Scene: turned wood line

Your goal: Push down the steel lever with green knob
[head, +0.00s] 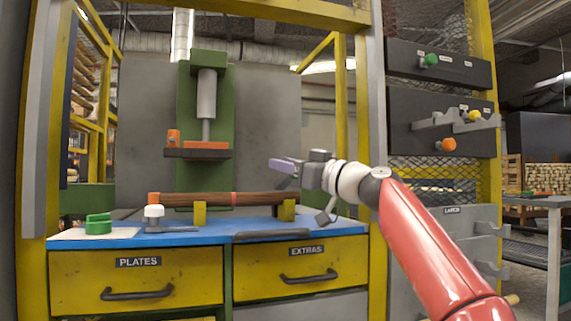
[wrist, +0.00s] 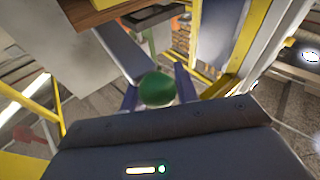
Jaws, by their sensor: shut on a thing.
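In the wrist view, a round green knob (wrist: 157,90) sits between the two bluish fingers of my gripper (wrist: 157,95), which are shut on it. A grey bar (wrist: 108,48) runs from the upper left toward the knob; it looks like the steel lever, but the joint between them is not clear. The held knob is hidden there.
A dark turned rod (head: 180,199) lies on yellow rests on the blue bench (head: 205,234). The green press (head: 207,125) stands behind it. Dark panels at the right carry another green knob (head: 430,60), a yellow knob (head: 475,115) and an orange knob (head: 448,144).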

